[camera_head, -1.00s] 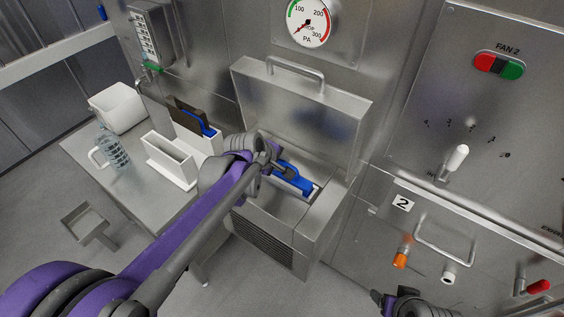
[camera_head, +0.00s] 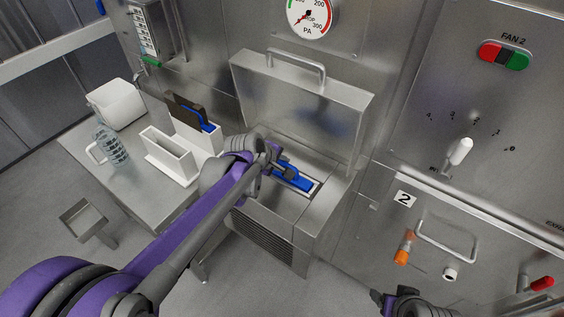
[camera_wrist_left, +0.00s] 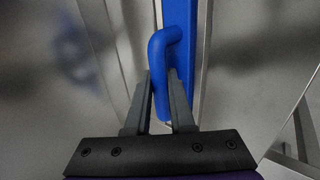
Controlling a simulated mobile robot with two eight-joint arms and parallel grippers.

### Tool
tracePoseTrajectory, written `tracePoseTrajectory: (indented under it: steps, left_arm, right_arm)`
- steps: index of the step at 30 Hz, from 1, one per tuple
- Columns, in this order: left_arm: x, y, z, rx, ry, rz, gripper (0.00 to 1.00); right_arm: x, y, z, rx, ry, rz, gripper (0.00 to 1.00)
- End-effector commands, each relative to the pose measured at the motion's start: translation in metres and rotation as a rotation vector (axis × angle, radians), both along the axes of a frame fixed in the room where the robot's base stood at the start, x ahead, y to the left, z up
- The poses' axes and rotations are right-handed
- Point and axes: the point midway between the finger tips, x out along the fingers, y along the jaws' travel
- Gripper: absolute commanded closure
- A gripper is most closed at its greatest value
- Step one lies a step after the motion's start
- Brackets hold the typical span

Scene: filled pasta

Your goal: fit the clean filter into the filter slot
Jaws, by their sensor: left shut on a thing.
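The clean filter shows as a blue frame (camera_head: 294,179) in the filter slot (camera_head: 316,188) of the open metal housing. Only its top shows; it lies low in the slot, about level with the slot's rim. My left gripper (camera_head: 280,168) is shut on the filter's blue handle. In the left wrist view the handle (camera_wrist_left: 163,62) stands between the two grey fingers (camera_wrist_left: 163,95), with the blue top bar behind it. The filter's lower part is hidden. My right gripper (camera_head: 392,302) is partly in view at the bottom edge, away from the filter.
The housing's lid (camera_head: 300,100) stands open behind the slot. On the left table (camera_head: 115,180) are an empty-looking white holder (camera_head: 168,158), a dark filter with blue edge (camera_head: 186,112) in a second holder, a jug (camera_head: 112,148) and a white bin (camera_head: 117,103). A control panel is on the right.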

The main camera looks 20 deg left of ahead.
Motion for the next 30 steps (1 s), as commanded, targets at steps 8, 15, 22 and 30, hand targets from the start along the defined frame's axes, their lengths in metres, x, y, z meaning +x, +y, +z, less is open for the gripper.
tracePoseTrajectory:
  steps: [8,15,22,30]
  left_arm:
    - [0.0001,0.0,-0.0009,0.0,0.0,0.0,1.0]
    - [0.0002,-0.0001,-0.0012,0.0,0.0,0.0,1.0]
    - [0.0001,0.0,-0.0027,0.0,0.0,0.0,1.0]
    - [-0.0003,-0.0001,-0.0034,0.001,0.002,-0.001,0.57]
  right_arm:
    - [-0.0001,0.0,-0.0007,0.0,0.0,0.0,0.28]
    - [-0.0001,0.0,-0.0009,0.0,0.0,0.0,0.28]
    - [-0.0002,0.0,-0.0014,0.0,0.001,0.0,0.28]
    - [-0.0002,0.0,-0.0015,0.0,0.0,0.0,0.28]
